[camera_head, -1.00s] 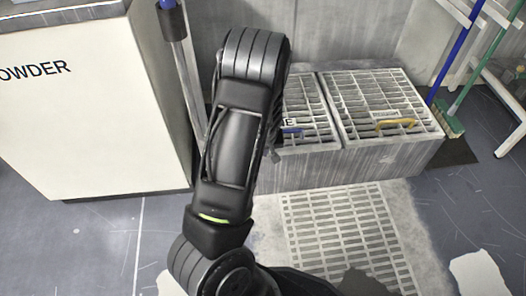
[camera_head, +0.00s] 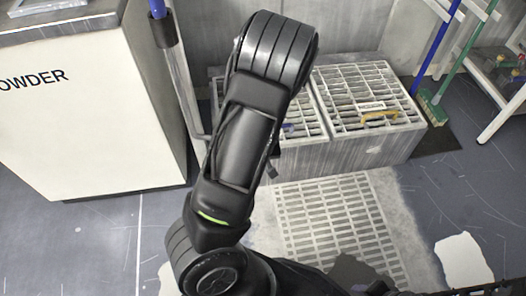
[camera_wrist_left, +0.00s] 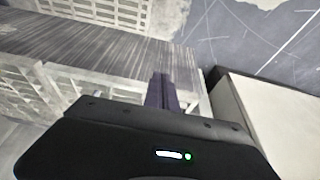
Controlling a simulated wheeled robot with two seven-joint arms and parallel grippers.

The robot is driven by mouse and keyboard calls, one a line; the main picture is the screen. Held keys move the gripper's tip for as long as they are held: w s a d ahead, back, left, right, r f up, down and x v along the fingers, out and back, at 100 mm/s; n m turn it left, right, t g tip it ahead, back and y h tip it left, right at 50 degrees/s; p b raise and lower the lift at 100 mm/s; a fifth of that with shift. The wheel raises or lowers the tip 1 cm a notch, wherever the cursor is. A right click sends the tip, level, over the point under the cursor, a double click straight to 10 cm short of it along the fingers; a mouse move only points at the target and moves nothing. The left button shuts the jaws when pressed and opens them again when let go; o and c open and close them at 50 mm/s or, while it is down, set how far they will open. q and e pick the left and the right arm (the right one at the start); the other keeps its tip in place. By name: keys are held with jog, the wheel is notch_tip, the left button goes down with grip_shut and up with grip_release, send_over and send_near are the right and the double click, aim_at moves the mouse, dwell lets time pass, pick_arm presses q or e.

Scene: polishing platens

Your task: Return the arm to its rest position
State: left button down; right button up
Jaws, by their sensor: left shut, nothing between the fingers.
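My left arm rises from the bottom middle of the head view, bent, with its upper link leaning to the right. It stands in front of the left part of the grated bin. Its gripper is hidden behind the arm there. In the left wrist view my left gripper (camera_wrist_left: 163,92) shows its dark fingers together and empty, beyond the black gripper housing with a small green light. Grey bin walls and the pale cabinet lie beyond the fingers. My right gripper is in neither view.
A pale powder cabinet (camera_head: 80,120) stands at the left, with a blue-gripped pole (camera_head: 163,30) beside it. A grey bin (camera_head: 375,150) has grated lids and a yellow handle (camera_head: 380,115). A floor grate (camera_head: 330,220) lies in front. A green broom (camera_head: 432,108) and white rack (camera_head: 500,110) are at right.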

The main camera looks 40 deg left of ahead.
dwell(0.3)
pick_arm(q)
jog(key=s+d+f+m+h, duration=0.1)
jog(key=d+f+m, duration=0.25)
jog(key=d, duration=0.45)
jog(key=d+f+m+h, duration=0.2)
jog(key=d+m, duration=0.2)
jog(key=d, duration=0.3)
jog(key=s+d+f+g+h, duration=0.1)
jog(key=s+d+f+h, duration=0.1)
jog(key=s+d, duration=0.45)
jog(key=s+d+f+h, duration=0.1)
jog(key=s+d+h, duration=0.15)
jog(key=d, duration=0.75)
notch_tip(320, 180, up, 27)
jog(key=s+p, duration=0.1)
jog(key=p, duration=2.6)
jog(key=shift+s+d+m+g, duration=0.3)
jog(key=shift+s+d+m, duration=0.05)
jog(key=shift+m, duration=0.1)
